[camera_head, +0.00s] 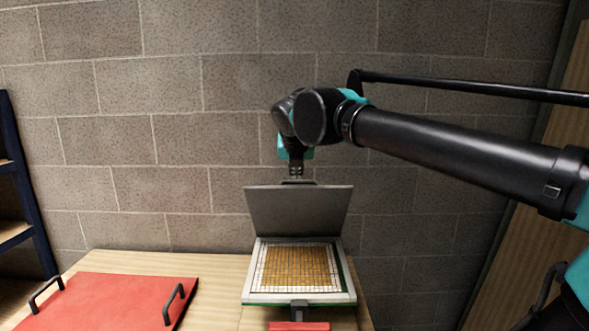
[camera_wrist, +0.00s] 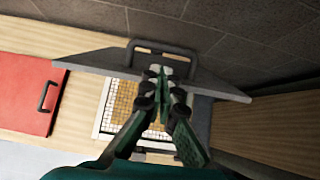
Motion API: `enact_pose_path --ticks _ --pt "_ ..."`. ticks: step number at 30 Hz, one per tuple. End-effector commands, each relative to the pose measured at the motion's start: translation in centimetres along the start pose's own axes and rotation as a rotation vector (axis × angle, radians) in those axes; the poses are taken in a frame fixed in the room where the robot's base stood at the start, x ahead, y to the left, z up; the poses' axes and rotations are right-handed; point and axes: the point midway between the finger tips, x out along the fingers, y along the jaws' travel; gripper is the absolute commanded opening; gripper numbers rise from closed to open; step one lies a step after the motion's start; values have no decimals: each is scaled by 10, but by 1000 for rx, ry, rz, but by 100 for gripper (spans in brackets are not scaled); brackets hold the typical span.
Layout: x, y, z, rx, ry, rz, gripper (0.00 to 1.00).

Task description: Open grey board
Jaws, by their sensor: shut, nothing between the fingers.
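The grey board (camera_head: 298,212) is a hinged panel, raised like a lid and leaning back a little. Below it in the head view lies its base, a framed mosaic of orange and white tiles (camera_head: 297,268). In the wrist view the grey board (camera_wrist: 215,80) runs across the picture, with its dark handle (camera_wrist: 165,47) at the upper edge. My gripper (camera_wrist: 162,72) is shut and empty, its tips close to the board near the handle. I cannot tell whether they touch it. In the head view my gripper (camera_head: 295,171) is just above the board's top edge.
A red board (camera_head: 112,302) with two dark handles lies on the wooden table (camera_head: 165,263) at the left. A brick wall (camera_head: 170,130) stands close behind. A dark-framed shelf (camera_head: 20,190) is at the far left, and a wooden panel (camera_head: 535,230) at the right.

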Motion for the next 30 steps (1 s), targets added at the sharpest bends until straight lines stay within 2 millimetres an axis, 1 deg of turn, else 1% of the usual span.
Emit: enact_pose_path --ticks 1,6,9,12,16,26,30 --pt "10 0 1 3 0 -1 0" --pt "37 0 0 2 0 -1 0" --pt "49 0 0 1 0 -1 0" --pt "56 0 0 1 0 0 0" --pt "60 0 0 1 0 1 0" --pt "60 0 1 1 0 1 0" --pt "60 2 5 1 0 1 0"
